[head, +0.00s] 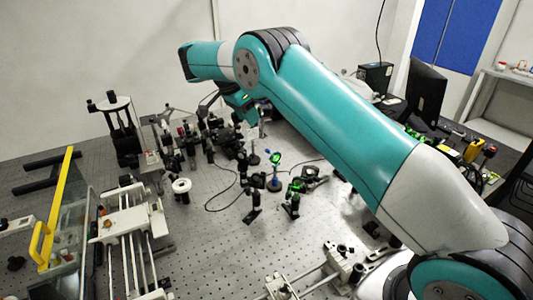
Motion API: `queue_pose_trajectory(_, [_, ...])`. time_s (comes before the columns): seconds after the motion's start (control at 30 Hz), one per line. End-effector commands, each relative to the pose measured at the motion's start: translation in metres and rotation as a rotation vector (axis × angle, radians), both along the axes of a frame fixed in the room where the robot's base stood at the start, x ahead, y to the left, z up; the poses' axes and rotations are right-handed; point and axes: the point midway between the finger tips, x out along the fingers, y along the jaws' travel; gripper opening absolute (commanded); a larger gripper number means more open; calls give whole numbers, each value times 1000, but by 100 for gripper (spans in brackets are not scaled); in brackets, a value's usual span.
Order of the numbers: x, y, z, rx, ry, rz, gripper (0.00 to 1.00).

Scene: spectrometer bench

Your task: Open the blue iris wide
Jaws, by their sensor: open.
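A small round post-mounted part with blue on it (274,158) stands upright near the middle of the bench in the head view. It looks like the blue iris, with bright green at its ring. Its opening and lever are too small to make out. My gripper (262,129) is open and points down, above and slightly left of this part, apart from it. The gripper is small in the view and its fingertips are hard to make out.
The perforated optical bench (222,250) holds several dark post-mounted optics left of the iris. Green-lit mounts (297,186) stand just right and in front. A black cable (221,210) loops on the bench. A yellow-framed panel (56,210) stands far left. The front middle is mostly clear.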

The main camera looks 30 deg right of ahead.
Motion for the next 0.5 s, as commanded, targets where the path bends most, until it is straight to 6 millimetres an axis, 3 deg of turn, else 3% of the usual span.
queue_pose_trajectory(0.03, [-1,-5,-18,0,2,-1,41])
queue_pose_trajectory(0.1, [-2,-12,-33,-1,2,-1,41])
queue_pose_trajectory(0.5, [-5,-46,-103,-2,4,0,41])
